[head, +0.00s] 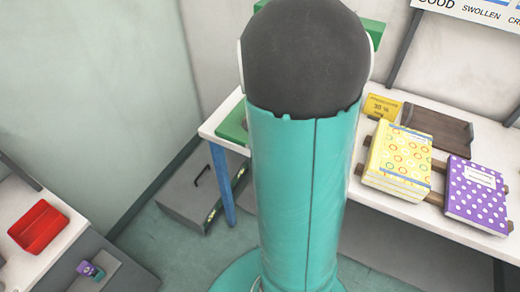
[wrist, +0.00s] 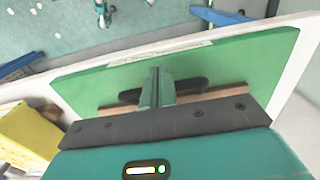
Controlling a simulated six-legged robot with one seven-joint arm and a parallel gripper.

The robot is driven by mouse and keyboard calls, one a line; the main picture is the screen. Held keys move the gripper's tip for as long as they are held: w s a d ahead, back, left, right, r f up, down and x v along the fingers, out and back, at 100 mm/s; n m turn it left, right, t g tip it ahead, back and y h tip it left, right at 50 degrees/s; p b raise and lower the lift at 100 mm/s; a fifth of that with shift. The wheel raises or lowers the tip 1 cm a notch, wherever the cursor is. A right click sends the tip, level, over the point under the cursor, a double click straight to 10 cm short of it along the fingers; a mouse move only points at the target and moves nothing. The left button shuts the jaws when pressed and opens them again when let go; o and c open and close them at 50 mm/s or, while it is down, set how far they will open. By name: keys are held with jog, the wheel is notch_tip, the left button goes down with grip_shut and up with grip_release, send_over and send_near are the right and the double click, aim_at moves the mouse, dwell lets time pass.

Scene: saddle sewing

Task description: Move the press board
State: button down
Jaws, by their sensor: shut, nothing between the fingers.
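The press board appears to be the flat green board (wrist: 220,62) in the wrist view, with a wooden strip and a dark handle (wrist: 190,86) on it. It lies over a white surface. My gripper (wrist: 156,82) is shut and empty, in front of the middle of the handle, hiding part of it. I cannot tell whether the fingers touch it. In the head view my arm hides the gripper. A green piece (head: 233,125) shows on the table left of my arm and another green edge (head: 376,29) at its upper right; I cannot tell if they are one board.
The white table (head: 222,116) holds a yellow patterned book stack (head: 398,158), a purple dotted book (head: 475,195), a dark wooden tray (head: 437,130) and a yellow box (head: 382,106). A red tray (head: 38,227) sits at left. A grey box (head: 195,190) stands on the floor.

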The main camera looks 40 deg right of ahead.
jog(key=w+d, duration=0.1)
jog(key=d, duration=0.3)
jog(key=w+d, duration=0.2)
jog(key=d, duration=0.3)
jog(key=w+d, duration=0.2)
jog(key=d, duration=0.3)
jog(key=shift+d, duration=0.15)
